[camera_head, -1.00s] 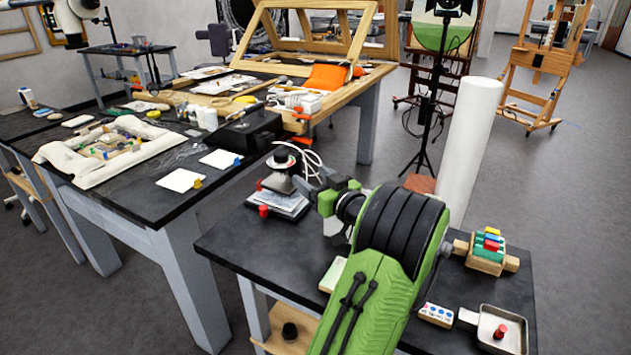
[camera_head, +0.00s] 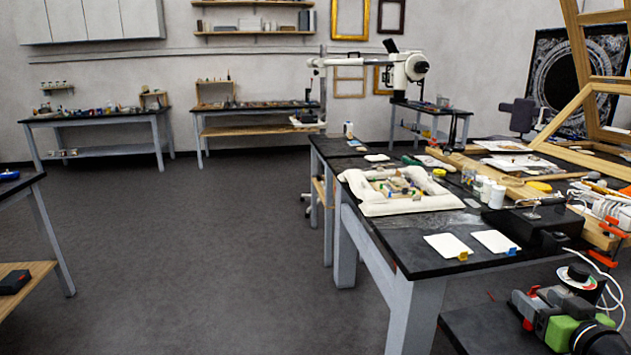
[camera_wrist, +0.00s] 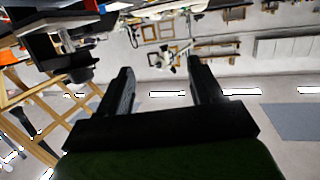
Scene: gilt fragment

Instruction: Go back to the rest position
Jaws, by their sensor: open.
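My gripper (camera_head: 528,304) shows at the lower right of the head view, over the corner of a small dark table, with my green wrist behind it. In the wrist view its two black fingers (camera_wrist: 165,82) stand apart with nothing between them. The wrist view looks out over the room, which appears upside down. The rest of my arm is out of the head view.
A black-topped workbench (camera_head: 385,237) holds a padded white tray (camera_head: 410,208), two white cards (camera_head: 447,245) and several white jars. A black dial device (camera_head: 578,278) with white cables stands close behind my gripper. Open grey floor (camera_head: 210,255) lies to the left.

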